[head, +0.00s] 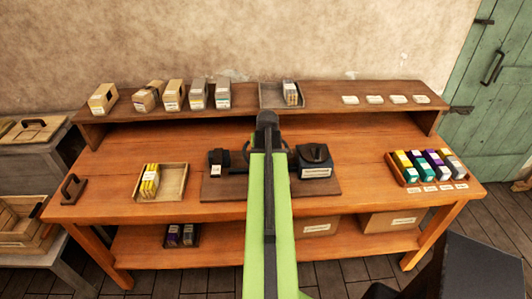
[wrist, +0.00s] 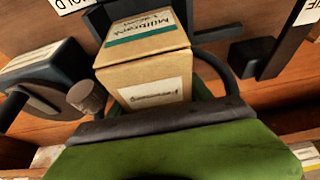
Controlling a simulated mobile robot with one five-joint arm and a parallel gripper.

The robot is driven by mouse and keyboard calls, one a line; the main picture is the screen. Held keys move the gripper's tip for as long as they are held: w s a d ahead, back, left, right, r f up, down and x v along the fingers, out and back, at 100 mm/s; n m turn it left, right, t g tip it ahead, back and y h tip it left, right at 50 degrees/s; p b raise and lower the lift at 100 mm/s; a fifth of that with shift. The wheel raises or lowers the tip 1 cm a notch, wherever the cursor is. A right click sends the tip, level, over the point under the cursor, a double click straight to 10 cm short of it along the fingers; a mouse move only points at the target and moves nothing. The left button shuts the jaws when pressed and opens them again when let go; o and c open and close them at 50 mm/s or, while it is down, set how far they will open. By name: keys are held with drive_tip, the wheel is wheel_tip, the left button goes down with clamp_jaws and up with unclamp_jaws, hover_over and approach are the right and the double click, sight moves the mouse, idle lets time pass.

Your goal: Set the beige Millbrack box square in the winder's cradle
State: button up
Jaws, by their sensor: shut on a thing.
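The beige Millbrack box (wrist: 145,75) fills the middle of the wrist view, with a teal-banded name label on top and a white label on its near face. My gripper (wrist: 165,122) is shut on it at the bottom of that view. In the head view my gripper (head: 267,120) is over the middle of the bench and hides the box. The winder's dark curved wheel (wrist: 212,65) passes behind and beside the box, with a round knob (wrist: 86,97) at left. The cradle is hidden, so I cannot tell whether the box touches it.
The winder's board (head: 220,190) carries a dark block (head: 218,160) at left and a black labelled unit (head: 314,160) at right. A wooden tray (head: 178,190) with yellow boxes stands left, a coloured-box rack (head: 405,180) right. Several boxes line the shelf (head: 245,93). Bench top between these is clear.

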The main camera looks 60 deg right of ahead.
drive_tip(key=shift+s+f, duration=0.1)
drive_tip(key=shift+f, duration=0.05)
idle(0.4)
drive_tip(key=o, duration=1.5)
drive_tip(key=shift+a, duration=0.1)
drive_tip(key=shift+r, duration=0.25)
drive_tip(key=p+v, duration=1.5)
drive_tip(key=v, duration=0.2)
drive_tip(key=shift+p, duration=0.4)
drive_tip(key=shift+r, duration=0.1)
